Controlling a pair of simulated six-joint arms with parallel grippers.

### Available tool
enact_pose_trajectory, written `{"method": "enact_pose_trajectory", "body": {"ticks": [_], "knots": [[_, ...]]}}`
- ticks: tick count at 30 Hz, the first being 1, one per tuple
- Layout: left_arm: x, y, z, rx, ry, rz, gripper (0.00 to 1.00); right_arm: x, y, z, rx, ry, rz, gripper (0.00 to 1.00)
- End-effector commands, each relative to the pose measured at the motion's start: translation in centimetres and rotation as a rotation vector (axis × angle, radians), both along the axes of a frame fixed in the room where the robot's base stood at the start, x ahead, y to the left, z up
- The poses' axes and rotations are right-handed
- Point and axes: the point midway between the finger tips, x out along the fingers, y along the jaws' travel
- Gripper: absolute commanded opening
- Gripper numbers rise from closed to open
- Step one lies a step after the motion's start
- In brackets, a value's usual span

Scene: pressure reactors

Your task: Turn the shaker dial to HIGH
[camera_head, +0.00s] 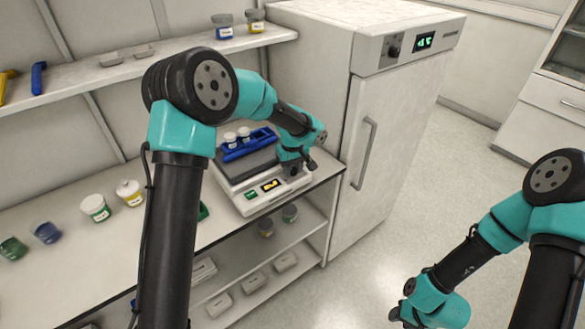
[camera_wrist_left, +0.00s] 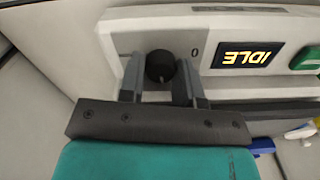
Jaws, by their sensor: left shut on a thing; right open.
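The shaker (camera_head: 247,208) is a white box with a grey platform on the shelf, beside the tall white cabinet. My left gripper (camera_wrist_left: 159,82) is shut on the dial, one finger on each side. In the head view my left gripper (camera_head: 293,170) hides the dial. My right gripper (camera_head: 402,316) is open and empty above the floor.
A blue rack (camera_head: 246,146) with white-capped bottles stands on the shaker. A green button (camera_wrist_left: 306,58) is beside the display. The tall cabinet (camera_head: 365,150) stands close right of my left gripper. Jars (camera_head: 96,208) stand on the shelf at left.

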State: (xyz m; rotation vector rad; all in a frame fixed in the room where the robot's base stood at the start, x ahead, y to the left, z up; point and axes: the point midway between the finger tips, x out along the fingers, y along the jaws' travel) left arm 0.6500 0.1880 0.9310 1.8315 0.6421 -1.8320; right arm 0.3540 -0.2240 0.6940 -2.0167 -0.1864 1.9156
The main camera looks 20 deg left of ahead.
Motion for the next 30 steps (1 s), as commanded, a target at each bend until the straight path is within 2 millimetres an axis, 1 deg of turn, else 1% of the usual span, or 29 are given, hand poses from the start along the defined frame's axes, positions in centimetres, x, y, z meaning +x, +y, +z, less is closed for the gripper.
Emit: {"method": "enact_pose_trajectory", "body": {"ticks": [9,10,17,26,30], "knots": [[0.0,0.0,0.0,0.001,-0.001,-0.014,0.08,0.0,0.0,0.0,0.0,0.0,0.0,0.43],[0.0,0.0,0.0,0.001,-0.001,-0.014,0.34,0.0,0.0,0.0,0.0,0.0,0.0,0.43],[0.0,0.0,0.0,0.001,-0.001,-0.014,0.56,0.0,0.0,0.0,0.0,0.0,0.0,0.43],[0.0,0.0,0.1,0.001,-0.001,-0.013,0.57,0.0,0.0,0.0,0.0,0.0,0.0,0.43],[0.1,0.0,1.0,0.001,-0.002,-0.014,0.57,0.0,0.0,0.0,0.0,0.0,0.0,0.43]]}}
